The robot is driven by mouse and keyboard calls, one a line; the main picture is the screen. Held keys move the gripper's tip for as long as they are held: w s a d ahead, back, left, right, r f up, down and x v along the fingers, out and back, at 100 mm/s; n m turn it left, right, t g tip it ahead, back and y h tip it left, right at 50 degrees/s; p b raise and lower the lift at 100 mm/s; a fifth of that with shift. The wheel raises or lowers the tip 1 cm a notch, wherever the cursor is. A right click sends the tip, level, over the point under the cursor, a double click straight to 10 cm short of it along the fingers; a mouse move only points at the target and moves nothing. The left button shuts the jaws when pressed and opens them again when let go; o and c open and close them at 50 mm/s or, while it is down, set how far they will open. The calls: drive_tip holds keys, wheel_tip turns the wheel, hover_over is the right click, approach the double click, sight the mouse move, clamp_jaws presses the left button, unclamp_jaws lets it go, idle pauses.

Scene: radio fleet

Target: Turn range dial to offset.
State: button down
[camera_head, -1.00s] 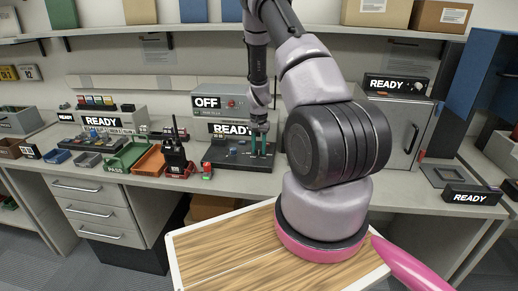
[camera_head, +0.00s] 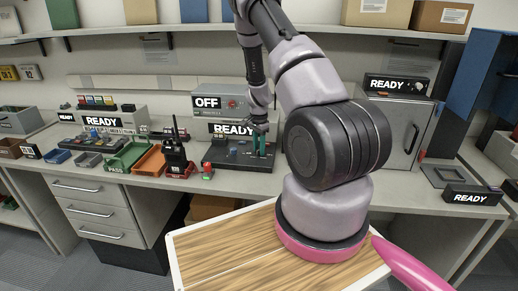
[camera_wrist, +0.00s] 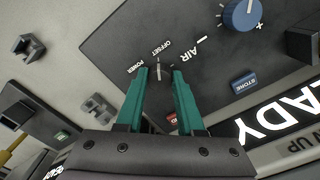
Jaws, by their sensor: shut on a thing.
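The range dial (camera_wrist: 158,70) is a small dark knob with a pale pointer line on the dark tester panel (camera_wrist: 120,45). In the wrist view the pointer is roughly upright, toward the OFFSET label (camera_wrist: 161,47); the POWER label (camera_wrist: 138,67) is to its left. My gripper (camera_wrist: 160,74) has its two teal fingers on either side of the dial, shut on it. Much of the dial is hidden by the fingers. In the head view my gripper (camera_head: 259,150) reaches down to the right part of the tester (camera_head: 232,158).
On the panel, a blue knob (camera_wrist: 241,14), a blue STORE button (camera_wrist: 243,82) and a red button (camera_wrist: 171,118) are near the fingers. In the head view, a black handheld radio (camera_head: 175,150) and an orange tray (camera_head: 150,160) stand left of the tester.

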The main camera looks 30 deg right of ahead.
idle(0.4)
drive_tip(key=c, duration=0.5)
unclamp_jaws()
drive_tip(key=shift+r, duration=0.1)
wheel_tip(320, 180, up, 11)
drive_tip(key=shift+f, duration=0.2)
